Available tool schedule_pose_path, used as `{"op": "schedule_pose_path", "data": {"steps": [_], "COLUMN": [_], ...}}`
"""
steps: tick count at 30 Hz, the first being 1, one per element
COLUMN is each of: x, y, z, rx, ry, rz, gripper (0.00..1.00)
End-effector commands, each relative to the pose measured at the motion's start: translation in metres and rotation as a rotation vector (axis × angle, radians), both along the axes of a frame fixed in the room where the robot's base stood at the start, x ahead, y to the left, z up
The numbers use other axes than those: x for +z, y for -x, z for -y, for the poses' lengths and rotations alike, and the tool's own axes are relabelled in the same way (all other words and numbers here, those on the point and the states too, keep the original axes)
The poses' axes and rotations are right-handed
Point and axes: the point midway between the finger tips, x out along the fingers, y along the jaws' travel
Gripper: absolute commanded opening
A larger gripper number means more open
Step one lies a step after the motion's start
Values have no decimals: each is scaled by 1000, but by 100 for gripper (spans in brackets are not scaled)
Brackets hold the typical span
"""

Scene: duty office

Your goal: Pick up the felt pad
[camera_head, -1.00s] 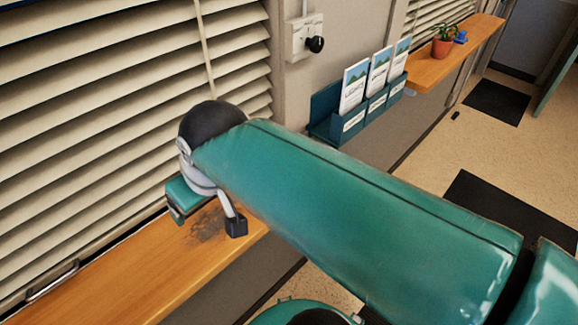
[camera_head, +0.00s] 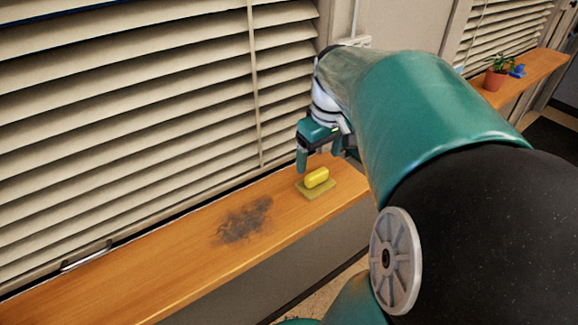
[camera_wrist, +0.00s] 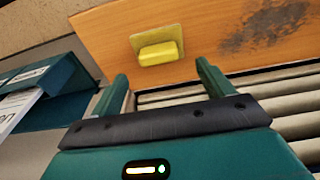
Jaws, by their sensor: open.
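The felt pad (camera_head: 315,188) is a flat olive-yellow square with a bright yellow block-shaped grip on top. It lies on the wooden sill near its right end, and it also shows in the wrist view (camera_wrist: 159,45), ahead of the fingers. My gripper (camera_head: 318,158) is above the sill, just over and behind the pad, with its fingers pointing down. In the wrist view my gripper (camera_wrist: 160,82) has its two fingers spread apart with nothing between them. The pad appears apart from the fingers.
A dark smudge (camera_head: 243,220) marks the wooden sill (camera_head: 150,275) left of the pad. Window blinds (camera_head: 130,110) rise directly behind the sill. A teal leaflet rack (camera_wrist: 62,88) stands close by in the wrist view. A potted plant (camera_head: 496,74) sits on a farther sill.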

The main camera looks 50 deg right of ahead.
Motion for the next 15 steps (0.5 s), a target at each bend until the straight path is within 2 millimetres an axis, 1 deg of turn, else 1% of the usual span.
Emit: {"op": "schedule_pose_path", "data": {"steps": [1, 5, 7, 12, 15], "x": [-6, -14, -21, -48, -58], "y": [0, -1, -1, -3, -5], "z": [0, 0, 1, 2, 2], "rx": [-1, -2, -2, -1, 0], "ry": [-1, 0, -1, -2, -1], "rz": [-1, 0, -1, -3, -1], "gripper": [80, 80, 80, 80, 80]}}
